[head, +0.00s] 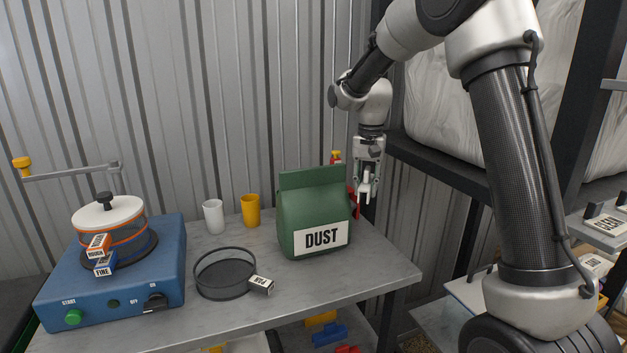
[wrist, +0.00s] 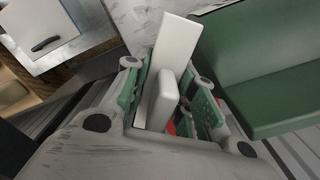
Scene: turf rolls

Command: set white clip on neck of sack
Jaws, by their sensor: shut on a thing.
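My gripper (head: 368,190) is shut on the white clip (head: 366,186) and holds it in the air just right of the sack. In the wrist view the white clip (wrist: 172,65) sits between the green finger pads and points away from the palm. The green sack (head: 314,208) labelled DUST stands upright on the table, with its flat neck (head: 311,177) at the top. The sack also shows at the right of the wrist view (wrist: 270,65). The clip looks apart from the neck. A red thing (head: 355,202) shows partly behind the sack, beside my gripper.
The grey table (head: 370,295) has its right edge near my gripper. A blue sieve shaker (head: 125,285), a white cup (head: 213,216), a yellow cup (head: 251,210) and a dark round sieve (head: 225,273) with a PAN tag stand left of the sack. Shelving (head: 440,165) stands at right.

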